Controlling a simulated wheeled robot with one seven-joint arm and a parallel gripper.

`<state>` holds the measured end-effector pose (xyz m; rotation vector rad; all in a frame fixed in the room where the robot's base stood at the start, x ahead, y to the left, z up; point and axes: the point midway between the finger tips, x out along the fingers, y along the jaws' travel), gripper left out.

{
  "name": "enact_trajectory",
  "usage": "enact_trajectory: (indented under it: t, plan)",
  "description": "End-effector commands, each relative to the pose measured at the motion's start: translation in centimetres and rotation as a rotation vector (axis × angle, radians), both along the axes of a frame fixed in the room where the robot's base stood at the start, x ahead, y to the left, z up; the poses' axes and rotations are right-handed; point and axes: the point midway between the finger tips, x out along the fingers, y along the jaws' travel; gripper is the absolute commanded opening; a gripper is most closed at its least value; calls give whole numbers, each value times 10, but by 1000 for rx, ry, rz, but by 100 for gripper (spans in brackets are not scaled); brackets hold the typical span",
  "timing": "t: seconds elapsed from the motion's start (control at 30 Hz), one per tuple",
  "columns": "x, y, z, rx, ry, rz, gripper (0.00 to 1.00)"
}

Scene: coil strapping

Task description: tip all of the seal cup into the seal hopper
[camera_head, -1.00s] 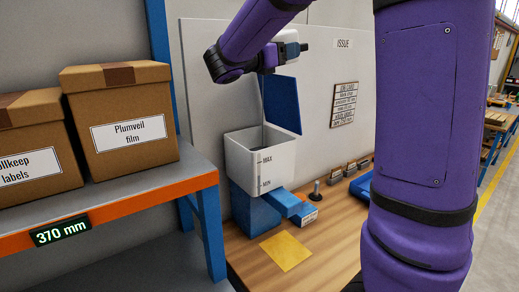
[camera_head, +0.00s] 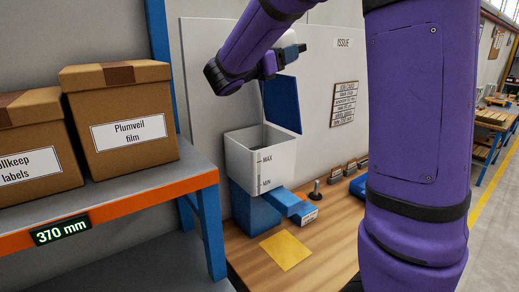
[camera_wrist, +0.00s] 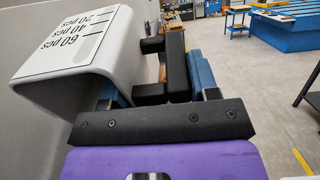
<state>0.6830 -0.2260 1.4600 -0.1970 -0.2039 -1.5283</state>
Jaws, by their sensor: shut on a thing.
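The seal cup (camera_wrist: 75,50) is white with printed 20, 40 and 60 pcs marks. It fills the left of the wrist view, and the marks appear upside down. My gripper (camera_wrist: 165,68) is shut on it. In the head view the cup (camera_head: 288,41) is small and partly hidden by my purple wrist, above the seal hopper. The seal hopper (camera_head: 268,162) is a white open-topped box with MAX and MIN marks. Its blue lid (camera_head: 284,106) stands raised behind. A thin line shows between cup and hopper; I cannot tell whether it is falling seals. The cup's contents are hidden.
The hopper has a blue base with a chute (camera_head: 290,203) over a wooden bench (camera_head: 325,245). A yellow square (camera_head: 285,251) lies in front. A shelf (camera_head: 120,217) with cardboard boxes (camera_head: 118,118) stands left. My arm hides part of the right side.

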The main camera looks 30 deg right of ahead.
Motion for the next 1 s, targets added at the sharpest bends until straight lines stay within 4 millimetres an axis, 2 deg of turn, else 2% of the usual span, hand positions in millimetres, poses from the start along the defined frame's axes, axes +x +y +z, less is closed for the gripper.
enact_trajectory:
  t: [1.0]
  plan:
    - [0, 5, -1, -111, -3, 1, 0]
